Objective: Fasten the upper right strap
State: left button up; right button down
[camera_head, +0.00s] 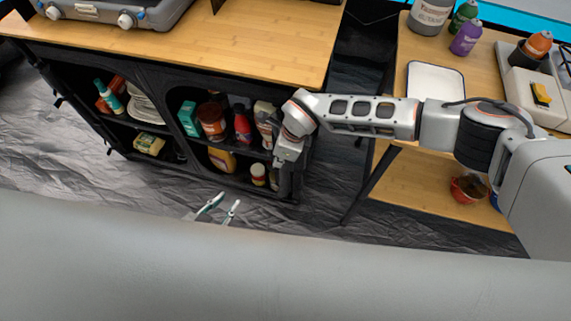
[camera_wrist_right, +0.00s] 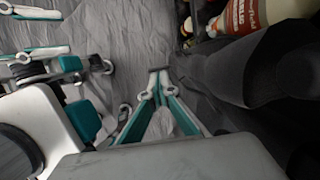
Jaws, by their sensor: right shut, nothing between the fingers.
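The black fabric cabinet (camera_head: 150,62) stands under the wooden counter, with its shelf openings uncovered. I cannot make out the upper right strap as a separate piece; dark fabric (camera_wrist_right: 235,75) fills the right of the wrist view. My right gripper (camera_head: 287,188) points down at the cabinet's right front edge. In the right wrist view its fingers (camera_wrist_right: 160,78) meet at the tips, with nothing between them, close beside the dark fabric. My left gripper (camera_head: 223,207) is open and empty, low in front of the cabinet; it also shows in the wrist view (camera_wrist_right: 40,33).
The cabinet shelves hold bottles, jars (camera_head: 212,122) and plates (camera_head: 144,104). A second wooden table (camera_head: 400,105) with a white tray (camera_head: 436,82) stands to the right. A stove (camera_head: 110,10) sits on the counter. Grey sheeting (camera_head: 50,140) covers the clear floor in front.

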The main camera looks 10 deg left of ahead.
jog(key=shift+w+a+m+t+p, duration=0.3)
jog(key=shift+w+a+m, duration=0.45)
jog(key=shift+m, duration=0.35)
jog(key=shift+w, duration=0.1)
jog(key=shift+w+d, duration=0.1)
jog(key=shift+d, duration=0.05)
jog(key=shift+w+d, duration=0.4)
jog(key=shift+w, duration=0.15)
